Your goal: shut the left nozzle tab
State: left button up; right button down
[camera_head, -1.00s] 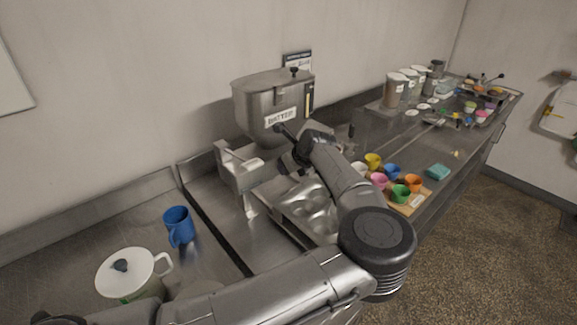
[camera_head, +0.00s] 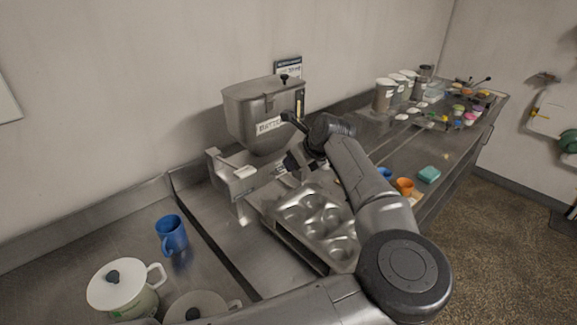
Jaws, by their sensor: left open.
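The steel batter hopper (camera_head: 262,103), with a lid and a "BATTER" label, stands against the wall on a metal stand (camera_head: 228,180). My left gripper (camera_head: 291,142) is open at the lower right front of the hopper, its arm reaching in from the bottom. The nozzles under the hopper are mostly hidden by the gripper and stand. I cannot make out the left nozzle tab or whether the gripper touches it. My right gripper is not in view.
A muffin tin (camera_head: 313,208) lies below the gripper. A blue mug (camera_head: 171,235) and a white-lidded pot (camera_head: 118,288) stand on the left counter. An orange cup (camera_head: 404,186) and a teal block (camera_head: 429,174) are right of my forearm. Canisters (camera_head: 384,95) stand farther back.

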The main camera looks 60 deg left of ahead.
pick_arm(q)
jog(key=shift+v, duration=1.75)
